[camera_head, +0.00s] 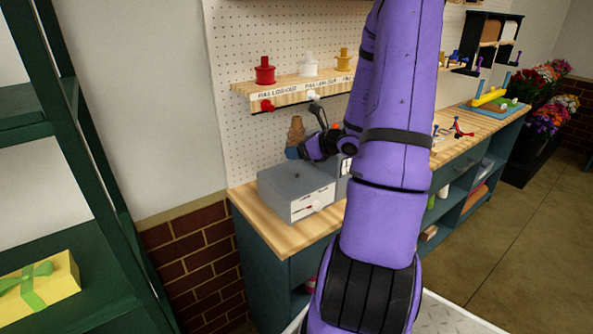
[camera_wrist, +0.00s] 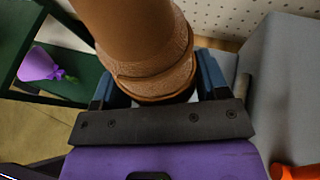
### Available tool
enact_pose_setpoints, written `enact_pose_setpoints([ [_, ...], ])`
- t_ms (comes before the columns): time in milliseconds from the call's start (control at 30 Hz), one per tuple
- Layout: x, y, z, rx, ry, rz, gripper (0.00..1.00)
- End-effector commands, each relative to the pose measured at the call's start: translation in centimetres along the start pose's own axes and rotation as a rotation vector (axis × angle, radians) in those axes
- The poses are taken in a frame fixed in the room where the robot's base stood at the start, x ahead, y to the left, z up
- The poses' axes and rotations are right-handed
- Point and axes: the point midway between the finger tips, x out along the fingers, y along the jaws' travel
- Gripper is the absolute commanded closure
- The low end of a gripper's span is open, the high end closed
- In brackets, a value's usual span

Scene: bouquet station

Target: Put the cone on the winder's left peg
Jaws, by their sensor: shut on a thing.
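The brown cone (camera_head: 296,130) is held in my gripper (camera_head: 298,152), above and behind the grey box at the left end of the bench. In the wrist view the cone (camera_wrist: 140,45) fills the space between my two blue fingers, and its far end runs out of the picture at the top. The grey box (camera_head: 290,184) looks like the winder's body. A small dark spot shows on its top, but I cannot tell whether it is a peg. In the wrist view the grey box (camera_wrist: 290,90) stands at the right, apart from the cone. No left peg shows clearly.
A pegboard (camera_head: 235,100) rises behind the bench. A wooden shelf (camera_head: 285,95) with red, white and yellow pieces juts out above my gripper. My purple arm hides the bench's middle. A green rack (camera_head: 100,245) stands at the left.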

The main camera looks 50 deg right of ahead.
Motion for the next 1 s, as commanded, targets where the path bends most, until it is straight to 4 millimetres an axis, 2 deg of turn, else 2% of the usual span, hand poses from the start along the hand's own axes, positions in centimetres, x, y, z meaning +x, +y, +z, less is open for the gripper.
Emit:
enact_pose_setpoints([
  [133, 0.8, 0.0, -2.0, 0.004, 0.0, 0.001, 0.59],
  [367, 1.4, 0.0, -3.4, 0.001, 0.0, 0.0, 0.59],
  [633, 2.6, 0.0, -6.3, 0.003, 0.0, 0.001, 0.59],
  [1000, 2.8, 0.0, -6.8, 0.0, 0.0, 0.0, 0.59],
])
